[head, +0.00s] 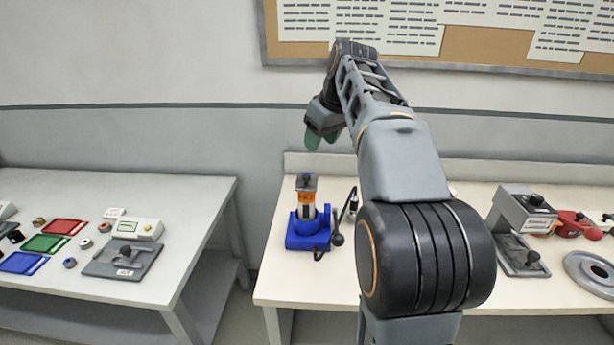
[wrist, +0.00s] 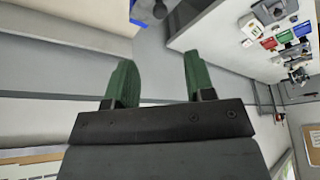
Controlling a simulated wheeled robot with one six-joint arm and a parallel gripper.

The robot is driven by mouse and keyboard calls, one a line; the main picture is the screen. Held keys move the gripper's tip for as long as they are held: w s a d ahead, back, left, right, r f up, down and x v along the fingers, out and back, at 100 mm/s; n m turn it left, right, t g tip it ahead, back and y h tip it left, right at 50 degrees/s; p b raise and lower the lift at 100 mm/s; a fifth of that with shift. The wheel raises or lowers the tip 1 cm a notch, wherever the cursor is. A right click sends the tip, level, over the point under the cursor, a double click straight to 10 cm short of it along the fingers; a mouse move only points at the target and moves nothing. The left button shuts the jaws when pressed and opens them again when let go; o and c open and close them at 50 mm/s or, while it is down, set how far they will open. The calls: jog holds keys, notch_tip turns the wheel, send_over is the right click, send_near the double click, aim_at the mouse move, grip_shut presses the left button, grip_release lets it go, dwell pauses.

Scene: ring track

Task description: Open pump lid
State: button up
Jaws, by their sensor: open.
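The pump (head: 308,215) stands on the right-hand table in the head view, with a blue base, a clear and orange cylinder and a dark grey lid (head: 306,182) on top. The lid sits flat on the cylinder, and a black lever hangs at the pump's right side. My gripper (head: 318,138) is above the pump, apart from it, with green fingers. In the wrist view my gripper (wrist: 158,80) is open with nothing between its fingers. Part of the pump's blue base (wrist: 140,12) shows at the top edge there; the lid is not clear in that view.
The right-hand table (head: 285,283) also holds a grey press (head: 522,225), red tools (head: 575,224) and a grey disc (head: 590,275). The left table (head: 170,225) holds coloured trays and a scale. A gap separates the tables. A notice board (head: 480,38) hangs on the wall behind.

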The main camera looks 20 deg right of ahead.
aim_at(306, 175)
jog(key=b+x, duration=0.1)
jog(key=x, duration=1.1)
jog(key=shift+a+f, duration=0.1)
jog(key=shift+w, duration=0.1)
grip_shut()
